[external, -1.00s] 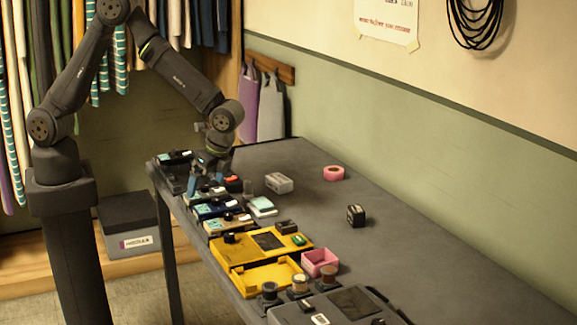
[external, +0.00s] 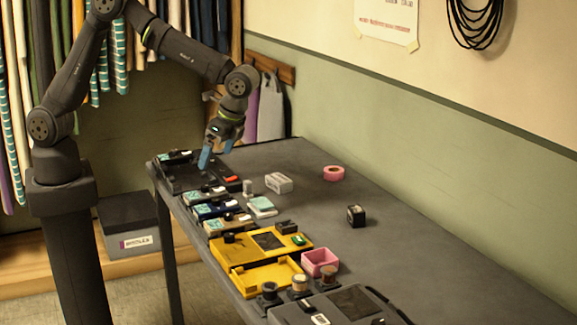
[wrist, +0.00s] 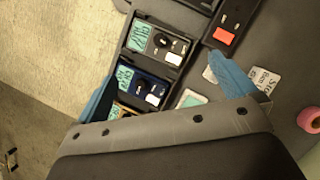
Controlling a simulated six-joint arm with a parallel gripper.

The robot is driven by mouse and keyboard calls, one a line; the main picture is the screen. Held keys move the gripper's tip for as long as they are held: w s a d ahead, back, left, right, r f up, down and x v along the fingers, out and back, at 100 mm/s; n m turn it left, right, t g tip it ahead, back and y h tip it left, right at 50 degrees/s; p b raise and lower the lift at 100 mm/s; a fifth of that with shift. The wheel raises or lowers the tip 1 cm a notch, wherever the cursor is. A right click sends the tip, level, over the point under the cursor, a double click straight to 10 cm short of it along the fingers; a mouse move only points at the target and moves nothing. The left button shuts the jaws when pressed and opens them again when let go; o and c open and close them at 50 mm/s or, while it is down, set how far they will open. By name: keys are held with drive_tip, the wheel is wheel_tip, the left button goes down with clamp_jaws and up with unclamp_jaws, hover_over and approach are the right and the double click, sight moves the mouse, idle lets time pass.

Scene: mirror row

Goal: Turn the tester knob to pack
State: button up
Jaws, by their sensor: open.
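A yellow device (external: 283,237) with a dark screen, a green part and a black knob (external: 229,238) lies on the table; it looks like the tester. Its knob setting is too small to read. My gripper (external: 208,158) is above the far left end of the table, well away from that knob. In the wrist view its blue fingers (wrist: 166,90) are spread wide and empty. Between and beyond them are a grey pedal (wrist: 156,43) and a blue pedal (wrist: 143,87), each with a black knob and a teal label. The yellow device is not recognisable in the wrist view.
A row of pedals lines the table's left edge. A yellow tray (external: 240,280), a pink box (external: 320,262) and a grey device (external: 349,302) with a screen are nearer. A pink tape roll (external: 333,173) and a small black box (external: 356,216) stand right. The table's right side is mostly clear.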

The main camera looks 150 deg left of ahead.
drive_tip(key=c, duration=1.1)
drive_tip(key=shift+w, duration=0.25)
drive_tip(key=shift+c, duration=0.5)
wheel_tip(320, 180, up, 8)
drive_tip(key=n+t+y, duration=0.3)
drive_tip(key=n+t, duration=0.1)
drive_tip(key=n, duration=1.5)
hover_over(231, 232)
wheel_tip(231, 232, down, 18)
drive_tip(key=shift+r, duration=0.25)
drive_tip(key=shift+c, duration=0.5)
clamp_jaws()
